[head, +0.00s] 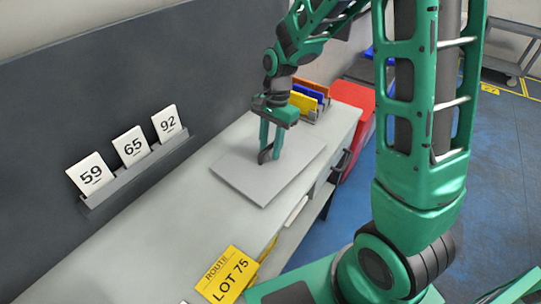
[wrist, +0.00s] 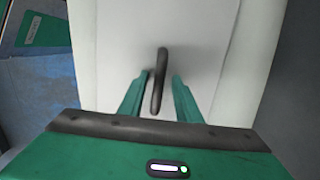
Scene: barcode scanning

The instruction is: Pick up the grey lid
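The grey lid (head: 258,184) is a flat square plate lying on the light counter, with a dark arched handle (head: 265,154) standing up from its middle. The lid also shows in the wrist view (wrist: 206,52), with its handle (wrist: 158,82) rising between my fingers. My gripper (head: 271,145) points down over the lid at the handle. In the wrist view my gripper (wrist: 160,85) has its two green fingers apart, one on each side of the handle, with a gap on both sides. The exact height of the fingertips against the handle is hard to tell.
Several coloured upright folders (head: 308,101) stand behind my gripper. Number cards 59, 65 and 92 (head: 131,146) sit on a wall ledge. A red bin (head: 353,100) stands beyond the counter (head: 150,240), whose left part is clear.

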